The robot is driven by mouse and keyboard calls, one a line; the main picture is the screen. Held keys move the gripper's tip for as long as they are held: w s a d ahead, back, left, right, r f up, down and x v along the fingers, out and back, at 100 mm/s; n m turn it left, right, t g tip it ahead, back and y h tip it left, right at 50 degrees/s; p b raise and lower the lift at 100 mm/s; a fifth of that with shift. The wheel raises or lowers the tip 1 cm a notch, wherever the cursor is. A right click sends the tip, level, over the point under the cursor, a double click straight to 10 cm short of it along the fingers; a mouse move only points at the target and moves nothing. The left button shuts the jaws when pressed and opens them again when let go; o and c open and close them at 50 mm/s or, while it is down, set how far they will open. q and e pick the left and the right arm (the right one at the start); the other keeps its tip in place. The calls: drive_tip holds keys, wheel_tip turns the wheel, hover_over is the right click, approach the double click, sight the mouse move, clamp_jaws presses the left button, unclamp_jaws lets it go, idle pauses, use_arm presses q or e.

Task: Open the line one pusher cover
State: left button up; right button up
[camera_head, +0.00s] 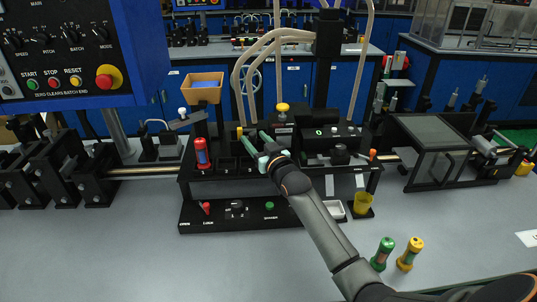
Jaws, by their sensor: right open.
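My right gripper (254,141) is at the black machine in the middle of the bench, its arm coming in from the lower right. Its two pale green fingers are apart and point toward the machine's top deck. I see nothing held between them. The black machine (285,207) has upright tubes above and small knobs along its front. A grey-topped box-like cover (428,130) with a black frame stands on the right, apart from the gripper. I cannot tell which part is the line one pusher cover. My left gripper is not in view.
A green cylinder (382,254) and a yellow cylinder (409,254) stand at the front right. A red cylinder (203,153) stands at the machine's left. A yellow cup (362,204) is at its front right. A blue control panel (75,50) hangs upper left. The front left bench is clear.

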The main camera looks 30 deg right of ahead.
drive_tip(key=s, duration=1)
drive_tip(key=shift+a, duration=0.3)
drive_tip(key=shift+s, duration=0.1)
